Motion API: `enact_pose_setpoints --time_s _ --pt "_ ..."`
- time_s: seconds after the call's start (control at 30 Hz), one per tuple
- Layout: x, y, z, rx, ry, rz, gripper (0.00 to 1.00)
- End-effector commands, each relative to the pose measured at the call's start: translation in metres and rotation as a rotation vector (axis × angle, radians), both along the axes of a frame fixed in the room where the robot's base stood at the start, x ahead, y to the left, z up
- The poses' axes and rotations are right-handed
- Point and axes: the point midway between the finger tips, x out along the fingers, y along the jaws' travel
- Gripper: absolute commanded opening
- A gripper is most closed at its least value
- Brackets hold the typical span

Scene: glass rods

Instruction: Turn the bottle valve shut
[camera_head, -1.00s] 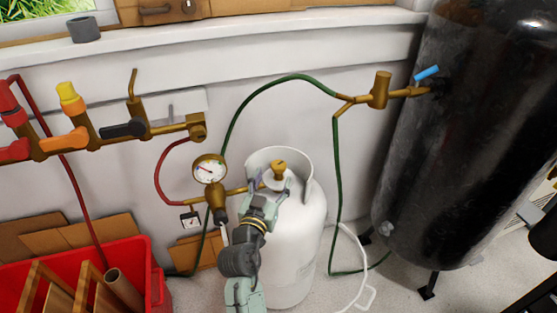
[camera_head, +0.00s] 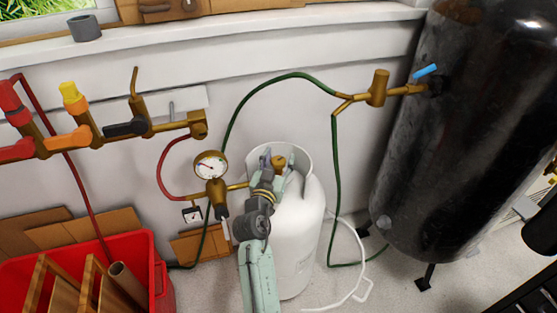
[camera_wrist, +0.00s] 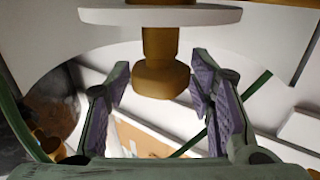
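The white gas bottle (camera_head: 300,262) stands upright on the floor, with a collar (camera_head: 303,157) around its top. Its brass valve (camera_head: 279,161) sits inside the collar and shows in the wrist view as a brass knob (camera_wrist: 160,80) next to a white disc (camera_wrist: 160,16). My gripper (camera_head: 276,160) is inside the collar at the valve. In the wrist view my gripper (camera_wrist: 160,88) is open, with one purple-padded finger on each side of the knob. I cannot tell whether either pad touches it.
A pressure gauge (camera_head: 210,165) on brass piping is left of the bottle. A green hose (camera_head: 336,190) runs behind to a black tank (camera_head: 450,140) at right. A red crate (camera_head: 150,270) stands at lower left. A white hose (camera_head: 357,270) lies right of the bottle.

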Motion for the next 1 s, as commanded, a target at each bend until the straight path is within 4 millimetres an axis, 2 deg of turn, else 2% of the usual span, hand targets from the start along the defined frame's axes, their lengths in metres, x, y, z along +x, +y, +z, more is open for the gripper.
enact_pose_setpoints --time_s 0.07,0.53,0.77,1.0 --pt "-0.0001 0.0001 0.0000 0.000 0.000 0.000 0.41" --pt "-0.0002 0.0001 0.0000 0.000 0.000 0.000 0.10" --pt "0.0020 0.0017 -0.0059 -0.004 0.000 -0.035 0.10" --pt "0.0025 0.0028 -0.0079 -0.004 -0.003 -0.176 0.10"
